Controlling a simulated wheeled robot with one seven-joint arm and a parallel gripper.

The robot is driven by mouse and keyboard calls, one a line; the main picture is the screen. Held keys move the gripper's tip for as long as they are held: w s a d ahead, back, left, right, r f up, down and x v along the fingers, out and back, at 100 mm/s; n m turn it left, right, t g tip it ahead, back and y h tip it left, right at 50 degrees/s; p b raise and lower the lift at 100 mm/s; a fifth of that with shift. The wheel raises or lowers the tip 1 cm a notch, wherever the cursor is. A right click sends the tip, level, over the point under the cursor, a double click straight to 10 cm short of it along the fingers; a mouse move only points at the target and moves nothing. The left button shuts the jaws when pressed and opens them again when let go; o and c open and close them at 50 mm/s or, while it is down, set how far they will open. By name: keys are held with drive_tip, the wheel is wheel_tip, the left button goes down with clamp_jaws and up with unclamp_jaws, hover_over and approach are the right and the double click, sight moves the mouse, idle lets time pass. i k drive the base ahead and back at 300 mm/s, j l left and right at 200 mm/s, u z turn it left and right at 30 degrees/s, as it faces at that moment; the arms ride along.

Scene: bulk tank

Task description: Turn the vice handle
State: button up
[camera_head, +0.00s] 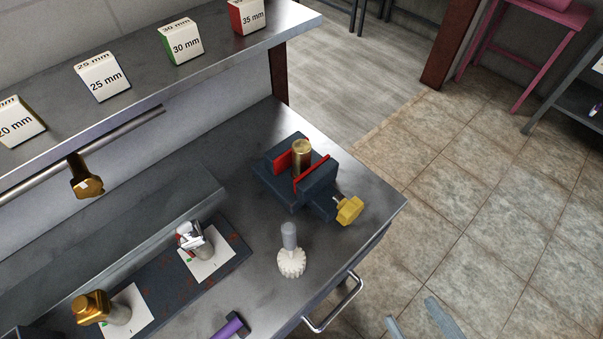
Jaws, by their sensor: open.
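The dark blue vice (275,187) stands near the right end of the metal workbench. Its red jaw faces stand on either side of an upright brass cylinder (301,158). The yellow vice handle (349,210) sticks out at the vice's lower right side on a short metal shaft, close to the bench edge. My gripper (418,320) shows only as two grey fingers at the bottom edge of the view. The fingers are apart with nothing visible between them. They are over the floor, below and right of the handle, clear of it.
A white knobbed tool with a grey grip (291,262) stands in front of the vice. A purple-handled tool (233,326) lies at the front edge. A drawer handle (335,304) juts from the bench front. A shelf (190,77) with labelled blocks runs behind. Tiled floor right is open.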

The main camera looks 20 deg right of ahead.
sight(349, 211)
drive_tip(key=l+z, duration=0.3)
drive_tip(key=l, duration=1.25)
drive_tip(key=k, duration=0.05)
